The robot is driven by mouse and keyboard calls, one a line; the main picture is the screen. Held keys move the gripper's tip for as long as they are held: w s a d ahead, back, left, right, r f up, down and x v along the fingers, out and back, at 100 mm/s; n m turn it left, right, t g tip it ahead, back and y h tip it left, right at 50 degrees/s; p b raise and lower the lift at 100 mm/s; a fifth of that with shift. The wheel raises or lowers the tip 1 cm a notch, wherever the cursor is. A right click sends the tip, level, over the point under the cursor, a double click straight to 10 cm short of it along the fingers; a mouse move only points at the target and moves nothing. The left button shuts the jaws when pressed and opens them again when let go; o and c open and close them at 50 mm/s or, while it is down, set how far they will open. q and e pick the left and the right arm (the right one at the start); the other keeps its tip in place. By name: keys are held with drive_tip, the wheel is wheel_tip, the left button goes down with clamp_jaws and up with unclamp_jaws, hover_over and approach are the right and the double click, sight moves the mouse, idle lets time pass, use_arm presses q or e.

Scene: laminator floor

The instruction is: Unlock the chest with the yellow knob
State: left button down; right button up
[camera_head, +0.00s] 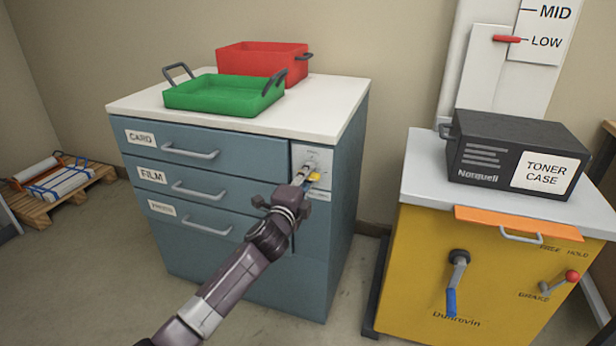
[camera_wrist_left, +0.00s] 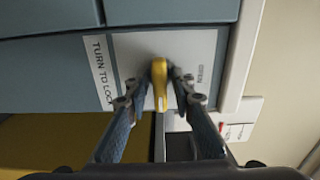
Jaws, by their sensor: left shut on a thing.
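The blue chest (camera_head: 215,250) has several drawers with grey handles and labels such as CARD and FILM. Its yellow knob (camera_head: 314,176) sits on a pale lock plate (camera_head: 312,157) at the upper right of the front. My left gripper (camera_head: 303,181) is at this knob and partly hides it. In the left wrist view the yellow knob (camera_wrist_left: 159,80) is between the fingers of my left gripper (camera_wrist_left: 160,98), which is shut on it. The lock plate (camera_wrist_left: 205,45) there reads TURN TO LOCK on the left and OPEN on the right. My right gripper is not in view.
A green tray (camera_head: 192,97) and a red tray (camera_head: 236,58) stand on the chest's white top. To the right is a yellow cabinet (camera_head: 420,290) with a black toner case (camera_head: 490,130) on it. A pallet (camera_head: 90,184) lies at far left.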

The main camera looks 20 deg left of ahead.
use_arm(q)
drive_tip(key=shift+n, duration=0.3)
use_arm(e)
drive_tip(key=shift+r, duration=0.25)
use_arm(q)
drive_tip(key=n+p, duration=0.1)
drive_tip(key=n, duration=0.2)
drive_tip(key=shift+p, duration=0.4)
drive_tip(key=n+p, duration=0.3)
drive_tip(key=n, duration=0.3)
drive_tip(key=n+p, duration=0.3)
drive_tip(key=n, duration=0.3)
drive_tip(key=shift+n+p, duration=0.3)
drive_tip(key=shift+n, duration=0.1)
drive_tip(key=shift+f+n+p, duration=0.1)
drive_tip(key=shift+n+p, duration=0.2)
drive_tip(key=shift+n, duration=0.5)
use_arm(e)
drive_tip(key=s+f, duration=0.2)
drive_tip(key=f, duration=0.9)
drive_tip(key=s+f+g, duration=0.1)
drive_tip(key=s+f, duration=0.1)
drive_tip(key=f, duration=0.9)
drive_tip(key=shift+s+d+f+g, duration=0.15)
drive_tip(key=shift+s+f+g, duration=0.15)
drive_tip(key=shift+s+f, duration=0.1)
